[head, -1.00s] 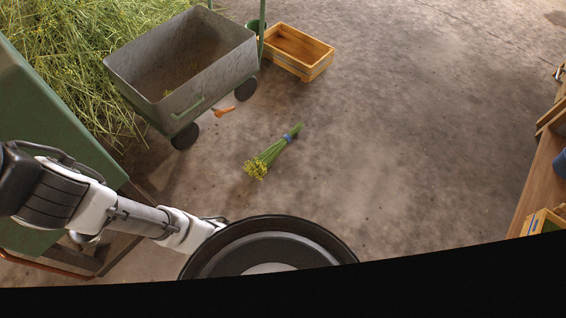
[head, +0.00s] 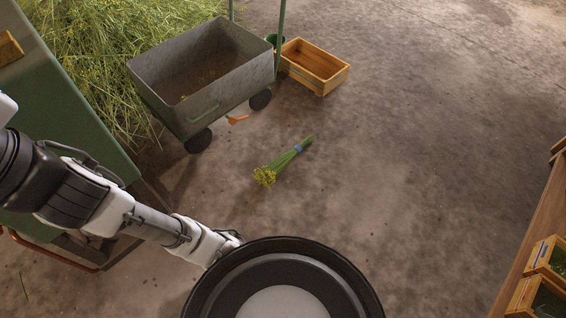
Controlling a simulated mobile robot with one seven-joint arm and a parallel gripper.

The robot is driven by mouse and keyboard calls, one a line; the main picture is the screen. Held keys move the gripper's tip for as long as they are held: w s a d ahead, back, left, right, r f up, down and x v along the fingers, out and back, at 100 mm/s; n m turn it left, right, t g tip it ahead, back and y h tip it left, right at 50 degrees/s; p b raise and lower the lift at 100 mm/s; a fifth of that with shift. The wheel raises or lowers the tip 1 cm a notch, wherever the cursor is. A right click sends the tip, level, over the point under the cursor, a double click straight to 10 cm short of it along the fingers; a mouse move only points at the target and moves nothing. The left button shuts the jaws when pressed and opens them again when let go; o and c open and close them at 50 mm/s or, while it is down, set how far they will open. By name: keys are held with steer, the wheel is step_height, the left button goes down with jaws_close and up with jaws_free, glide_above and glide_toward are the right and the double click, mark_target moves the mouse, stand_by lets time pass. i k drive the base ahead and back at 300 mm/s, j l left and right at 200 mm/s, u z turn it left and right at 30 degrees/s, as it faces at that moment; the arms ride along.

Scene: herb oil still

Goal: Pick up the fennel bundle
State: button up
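The fennel bundle (head: 283,165) lies on the concrete floor near the middle of the head view. It has green stems tied with a blue band, and its yellow flower heads point to the lower left. My arm comes in from the left edge and ends behind the round dark top of my own body at the bottom of the view. My gripper's fingers are not visible. The bundle is apart from my arm, with bare floor between them.
A grey metal cart (head: 205,85) on dark wheels stands at the upper left, beside a heap of cut herbs (head: 110,50). An orange object (head: 237,119) lies by the cart. An empty wooden crate (head: 318,72) sits behind the bundle. A wooden bench (head: 535,235) stands at right.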

mark_target(278, 164)
steer(key=i+z, duration=0.35)
steer(key=i, duration=0.4)
steer(key=i+j+z, duration=0.15)
steer(key=i+z, duration=0.25)
steer(key=i, duration=0.4)
